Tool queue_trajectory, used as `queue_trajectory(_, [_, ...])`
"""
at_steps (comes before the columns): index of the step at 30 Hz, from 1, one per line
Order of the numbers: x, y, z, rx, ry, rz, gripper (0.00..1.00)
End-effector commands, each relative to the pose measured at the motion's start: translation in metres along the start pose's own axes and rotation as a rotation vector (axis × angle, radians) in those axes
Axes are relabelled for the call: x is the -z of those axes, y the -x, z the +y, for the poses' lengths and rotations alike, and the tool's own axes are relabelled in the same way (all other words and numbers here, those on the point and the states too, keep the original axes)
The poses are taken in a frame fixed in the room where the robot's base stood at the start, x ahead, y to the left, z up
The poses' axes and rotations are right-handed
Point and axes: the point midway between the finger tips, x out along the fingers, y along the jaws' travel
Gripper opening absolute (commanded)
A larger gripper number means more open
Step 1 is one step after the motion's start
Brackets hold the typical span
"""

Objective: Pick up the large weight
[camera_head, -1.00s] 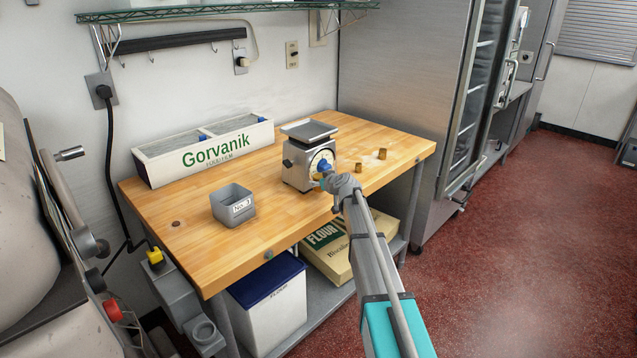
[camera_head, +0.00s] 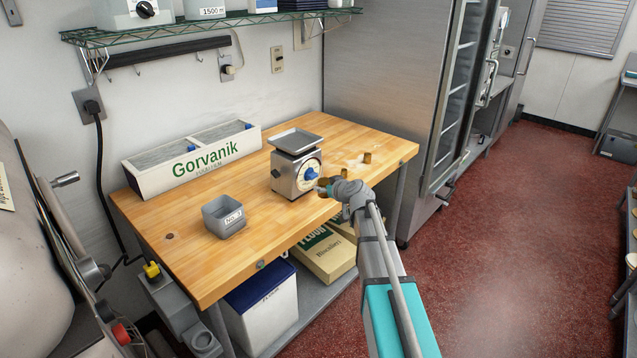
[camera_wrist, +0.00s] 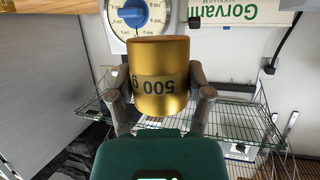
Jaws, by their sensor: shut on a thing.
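In the head view, my gripper (camera_head: 335,188) is at the table's front edge, in front of and right of the scale. A brassy bit of the held weight (camera_head: 322,190) shows at its tip. I cannot tell from the head view whether it clears the tabletop. A smaller brass weight (camera_head: 367,157) stands on the table behind my gripper.
The scale (camera_head: 296,172) with a blue knob stands close to my gripper. A grey bin (camera_head: 223,217) and the white Gorvanik box (camera_head: 190,160) are on the wooden table (camera_head: 180,255). A wire shelf (camera_head: 200,25) hangs above. A steel cabinet (camera_head: 395,90) stands at right.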

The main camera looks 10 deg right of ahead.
Motion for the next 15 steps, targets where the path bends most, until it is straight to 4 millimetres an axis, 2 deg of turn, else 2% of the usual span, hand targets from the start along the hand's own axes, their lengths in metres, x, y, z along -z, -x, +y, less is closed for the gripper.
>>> queue_trajectory(4, [0.0009, 0.0094, -0.0002, -0.001, -0.001, 0.001, 0.04])
queue_trajectory(15, [0.0004, 0.0108, 0.0002, -0.001, 0.0, 0.001, 0.04])
